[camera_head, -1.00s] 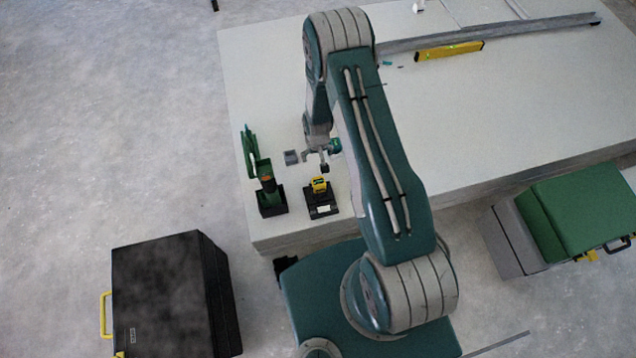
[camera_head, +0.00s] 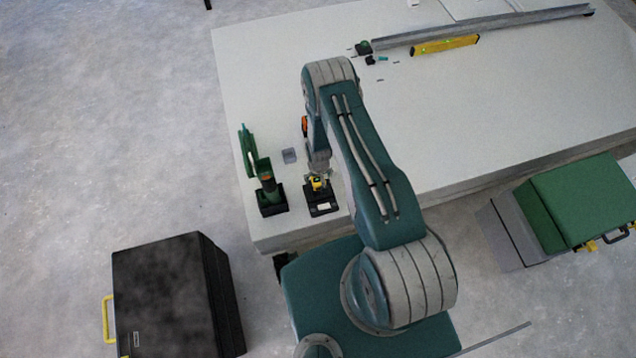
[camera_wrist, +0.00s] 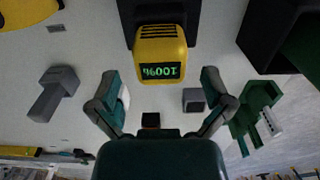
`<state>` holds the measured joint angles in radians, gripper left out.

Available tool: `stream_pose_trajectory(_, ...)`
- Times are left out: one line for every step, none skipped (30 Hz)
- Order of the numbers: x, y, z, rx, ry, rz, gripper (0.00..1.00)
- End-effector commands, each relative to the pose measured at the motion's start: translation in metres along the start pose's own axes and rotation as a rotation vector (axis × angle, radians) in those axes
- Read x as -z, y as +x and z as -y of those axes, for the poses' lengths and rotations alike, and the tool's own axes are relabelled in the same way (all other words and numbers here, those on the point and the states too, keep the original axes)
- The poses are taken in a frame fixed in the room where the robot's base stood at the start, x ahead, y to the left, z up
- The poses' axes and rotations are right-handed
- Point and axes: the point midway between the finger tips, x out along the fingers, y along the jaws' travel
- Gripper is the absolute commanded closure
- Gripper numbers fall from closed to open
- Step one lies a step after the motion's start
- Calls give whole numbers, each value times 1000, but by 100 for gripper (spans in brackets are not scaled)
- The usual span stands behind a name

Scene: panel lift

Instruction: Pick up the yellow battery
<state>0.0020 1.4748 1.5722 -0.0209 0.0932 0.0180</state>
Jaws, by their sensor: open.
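The yellow battery (camera_wrist: 160,50) sits on a black charger (camera_wrist: 195,12) in the wrist view, with a lit green display reading 100%, upside down there. In the head view the battery (camera_head: 318,184) shows on the charger (camera_head: 322,204) near the table's front left corner. My gripper (camera_wrist: 160,88) is open and empty in the wrist view, its two fingers spread left and right just short of the battery. In the head view my gripper (camera_head: 318,174) is right at the battery and partly covers it. I cannot tell whether the fingers touch it.
A green tool in a black stand (camera_head: 271,200) is close left of the charger. A small grey block (camera_head: 289,156) lies behind it. A yellow level (camera_head: 444,45) and a long metal rail (camera_head: 480,27) lie at the table's back. A black case (camera_head: 175,295) stands on the floor.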

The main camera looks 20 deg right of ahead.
Motion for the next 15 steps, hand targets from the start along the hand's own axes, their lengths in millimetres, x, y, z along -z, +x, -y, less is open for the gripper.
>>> stream_pose_trajectory(-1, 9, 1, 0, 0, 3, 0)
stream_pose_trajectory(0, 14, 1, 0, 0, 2, 0)
stream_pose_trajectory(0, 20, 2, 0, 0, 3, 0)
stream_pose_trajectory(0, 24, 1, 0, 0, 2, 0)
stream_pose_trajectory(0, 28, 1, 0, 0, 3, 0)
stream_pose_trajectory(1, 31, 1, 0, 0, 2, 0)
stream_pose_trajectory(1, 34, 1, 0, 0, 2, 0)
stream_pose_trajectory(0, 36, 1, 0, 0, 2, 0)
stream_pose_trajectory(1, 38, 1, 0, 0, 2, 0)
stream_pose_trajectory(1, 38, 1, 0, 0, 1, 0)
stream_pose_trajectory(1, 38, 1, 0, 0, 1, 0)
stream_pose_trajectory(1, 38, 1, 0, 1, 0, 0)
stream_pose_trajectory(2, 38, 1, 0, 1, 0, 0)
stream_pose_trajectory(2, 38, 1, 0, 1, 0, 0)
stream_pose_trajectory(1, 38, 1, 0, 1, 0, 0)
